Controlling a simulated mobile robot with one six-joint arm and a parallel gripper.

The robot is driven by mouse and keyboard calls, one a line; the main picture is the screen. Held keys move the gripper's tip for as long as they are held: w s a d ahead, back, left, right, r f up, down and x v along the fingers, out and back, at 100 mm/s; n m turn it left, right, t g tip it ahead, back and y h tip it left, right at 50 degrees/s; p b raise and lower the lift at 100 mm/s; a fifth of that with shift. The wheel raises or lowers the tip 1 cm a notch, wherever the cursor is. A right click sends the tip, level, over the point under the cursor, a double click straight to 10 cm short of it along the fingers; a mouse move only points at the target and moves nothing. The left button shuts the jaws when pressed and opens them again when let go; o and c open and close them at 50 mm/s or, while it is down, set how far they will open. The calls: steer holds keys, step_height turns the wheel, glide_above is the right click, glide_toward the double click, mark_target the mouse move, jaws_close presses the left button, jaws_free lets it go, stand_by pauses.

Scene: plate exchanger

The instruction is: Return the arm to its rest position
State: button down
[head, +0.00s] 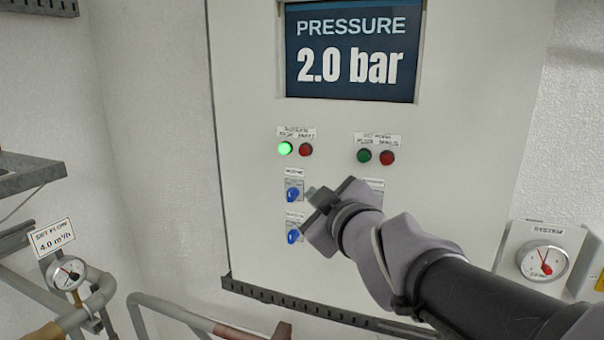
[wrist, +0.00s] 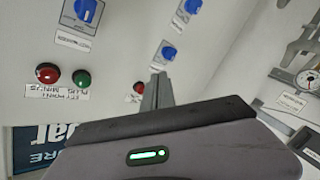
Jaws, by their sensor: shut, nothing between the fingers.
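My gripper (head: 314,192) is shut and empty at the end of my arm, in front of the control panel (head: 460,90). In the head view its fingertips appear just right of the upper left blue knob (head: 293,194); I cannot tell whether they touch anything there. In the wrist view the closed fingers (wrist: 157,90) point at the panel, with blue knobs (wrist: 168,50) beyond them. The arm reaches in from the lower right and hides part of the panel's right knob column.
The display (head: 350,65) reads PRESSURE 2.0 bar. A green lamp (head: 285,149) is lit beside a dark red one (head: 306,150). A SYSTEM gauge (head: 542,261) is at right. Pipes (head: 100,295) and a flow gauge (head: 66,273) stand at lower left. A dark rail (head: 300,304) runs below the panel.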

steer(key=s+d+f+m+g+h+b, duration=0.1)
steer(key=s+d+f+m+b, duration=0.15)
steer(key=f, duration=0.35)
steer(key=s+d+f+m+h+b, duration=0.2)
steer(key=d+f+b, duration=0.15)
steer(key=f, duration=0.25)
steer(key=s+d+f+m+g+h+b, duration=0.1)
steer(key=s+d+f+m+b, duration=0.1)
steer(key=f+b, duration=0.35)
steer(key=s+f+m+g+b, duration=0.2)
steer(key=s+f+m+b, duration=0.1)
steer(key=s+f, duration=0.4)
steer(key=s+f+m+g+b, duration=0.3)
steer(key=s+f+b, duration=0.3)
steer(key=f, duration=0.8)
steer(key=s+f+m+g+y+b, duration=0.1)
steer(key=s+f+m+g+b, duration=0.1)
steer(key=s+f+b, duration=0.3)
steer(key=s+f+m, duration=0.1)
steer(key=s+f, duration=0.2)
steer(key=f, duration=0.3)
steer(key=shift+s+a+g, duration=0.15)
steer(key=shift+s+g, duration=0.05)
steer(key=shift+g, duration=0.1)
